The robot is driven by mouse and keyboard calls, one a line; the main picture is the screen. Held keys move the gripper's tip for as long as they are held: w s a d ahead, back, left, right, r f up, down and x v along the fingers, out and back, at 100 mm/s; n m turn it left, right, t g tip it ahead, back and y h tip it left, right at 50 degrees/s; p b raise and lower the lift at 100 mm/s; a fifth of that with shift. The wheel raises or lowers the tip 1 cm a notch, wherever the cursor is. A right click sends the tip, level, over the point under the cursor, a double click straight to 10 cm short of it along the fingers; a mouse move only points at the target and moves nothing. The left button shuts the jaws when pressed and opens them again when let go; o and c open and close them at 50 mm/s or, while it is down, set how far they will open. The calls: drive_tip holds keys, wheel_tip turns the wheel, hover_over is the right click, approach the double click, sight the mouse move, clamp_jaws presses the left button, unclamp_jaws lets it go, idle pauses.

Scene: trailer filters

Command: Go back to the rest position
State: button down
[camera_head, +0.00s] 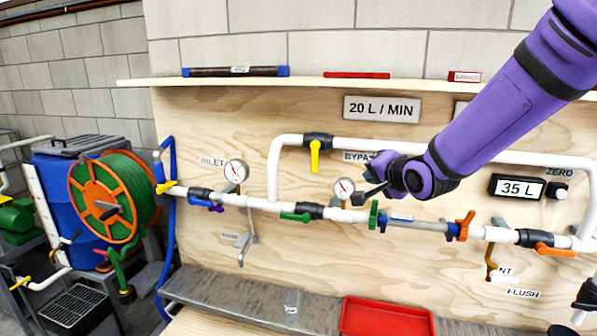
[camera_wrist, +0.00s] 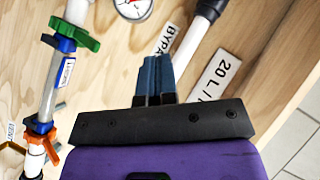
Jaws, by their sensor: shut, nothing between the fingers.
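My purple arm reaches in from the upper right in the head view. My gripper (camera_head: 374,192) is in front of the plywood panel (camera_head: 230,112), by the BYPASS label (camera_head: 357,157) and just right of a round gauge (camera_head: 343,188). In the wrist view the two blue-grey fingers of my gripper (camera_wrist: 154,78) are together and hold nothing. Their tips point towards the BYPASS label, which they partly cover. I cannot tell whether they touch the panel.
A filter (camera_head: 412,222) sits in the white pipe between a green nut (camera_head: 374,214) and an orange nut (camera_head: 465,226), below my gripper. A yellow-handled valve (camera_head: 315,155) is up left. A red tray (camera_head: 386,318) lies on the bench. A shelf (camera_head: 300,82) runs above.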

drive_tip(key=s+d+r+n+g+h, duration=0.1)
drive_tip(key=s+d, duration=0.3)
drive_tip(key=s, duration=0.7)
drive_tip(key=s+d+r+n+g+h, duration=0.2)
drive_tip(key=s+d+n+g, duration=0.2)
drive_tip(key=s, duration=0.7)
drive_tip(key=s+d+r+n+g+h, duration=0.1)
drive_tip(key=s+d+r+n+g, duration=0.1)
drive_tip(key=s, duration=1)
drive_tip(key=shift+d+r+n+g, duration=0.2)
drive_tip(key=shift+d+n+g, duration=0.4)
drive_tip(key=shift+d, duration=0.3)
